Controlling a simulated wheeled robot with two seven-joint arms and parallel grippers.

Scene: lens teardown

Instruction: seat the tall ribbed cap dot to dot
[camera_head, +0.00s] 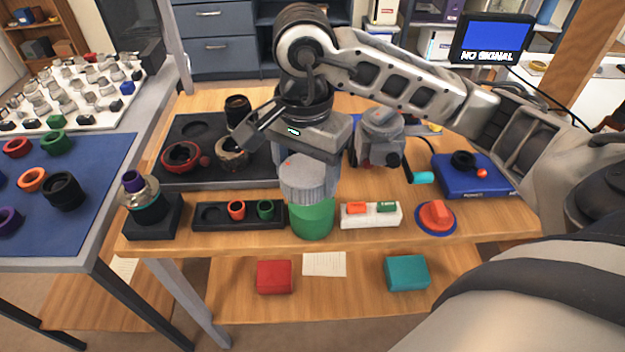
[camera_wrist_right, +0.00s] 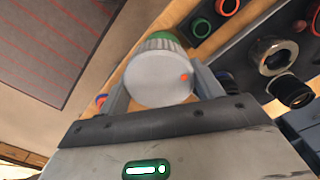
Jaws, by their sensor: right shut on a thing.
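The tall ribbed cap (camera_head: 308,182) is light grey with a flat top and an orange dot near its top edge. My right gripper (camera_head: 306,160) is shut on it from above. The cap is directly over a green cylindrical body (camera_head: 312,219) near the table's front edge. It looks roughly upright, and I cannot tell whether it is seated or only resting there. In the right wrist view the cap (camera_wrist_right: 160,80) sits between both fingers, its orange dot on the right side. The green body (camera_wrist_right: 163,38) shows behind it. No dot on the green body is visible. My left gripper is out of view.
A black tray (camera_head: 222,216) with orange and green rings is left of the green body. A white block (camera_head: 371,217) with orange and green pieces is close on its right. Beyond that is a red knob on a blue disc (camera_head: 436,217). A lens assembly (camera_head: 146,202) stands at left.

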